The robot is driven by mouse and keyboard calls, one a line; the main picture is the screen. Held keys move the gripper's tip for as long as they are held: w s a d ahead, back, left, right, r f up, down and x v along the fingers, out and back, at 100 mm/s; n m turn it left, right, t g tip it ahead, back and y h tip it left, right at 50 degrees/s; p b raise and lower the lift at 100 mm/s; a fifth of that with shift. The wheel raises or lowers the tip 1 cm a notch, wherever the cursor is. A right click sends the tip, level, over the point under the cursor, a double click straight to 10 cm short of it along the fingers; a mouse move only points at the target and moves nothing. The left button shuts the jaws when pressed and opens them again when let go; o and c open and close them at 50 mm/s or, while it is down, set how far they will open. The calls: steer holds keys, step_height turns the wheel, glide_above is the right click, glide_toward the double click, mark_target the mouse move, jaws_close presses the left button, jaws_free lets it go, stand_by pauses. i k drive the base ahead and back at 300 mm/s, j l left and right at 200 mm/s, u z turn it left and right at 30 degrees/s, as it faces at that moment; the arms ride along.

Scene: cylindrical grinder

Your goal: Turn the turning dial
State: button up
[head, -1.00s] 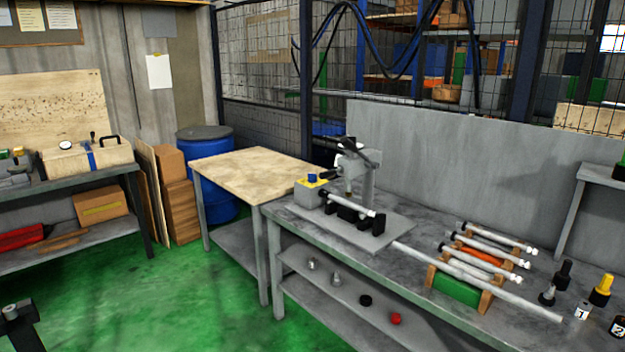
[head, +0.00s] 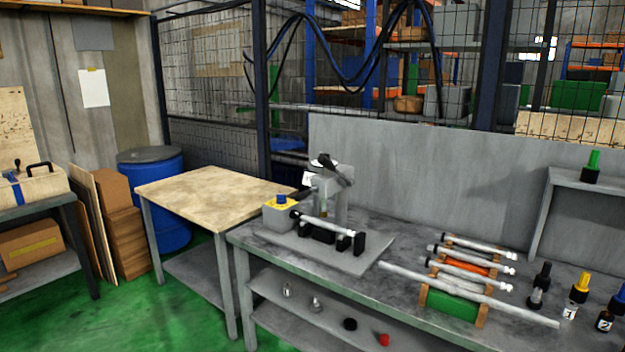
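The grinder (head: 325,205) stands on a grey base plate at the left part of the metal workbench (head: 385,310). A grey box with a yellow top and a blue knob (head: 281,199) sits at its left; this may be the turning dial, but I cannot tell for sure. A white rod (head: 330,226) lies across black supports in front of the grinder. A dark lever sits on top of the grinder. My gripper is not in view.
Several rods lie on a wooden rack (head: 482,316) at the bench's right, near small bottles (head: 570,310). A wood-topped table (head: 215,190) adjoins the bench at left. A blue barrel (head: 158,170) stands behind it. Green floor (head: 120,315) is clear at front left.

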mark_target(280, 198)
steer(key=i+j+z, duration=0.1)
steer(key=j, duration=0.25)
steer(key=i+j+z, duration=0.1)
steer(key=j, duration=0.25)
steer(key=i+j+z, duration=0.1)
steer(key=j, duration=0.25)
steer(key=i+j+z, duration=0.1)
steer(key=j, duration=0.3)
steer(key=i+j+z, duration=0.3)
steer(key=i+j, duration=0.7)
steer(key=i, duration=0.2)
steer(key=i+j+z, duration=0.3)
steer(key=i+j, duration=0.75)
steer(key=j, duration=0.2)
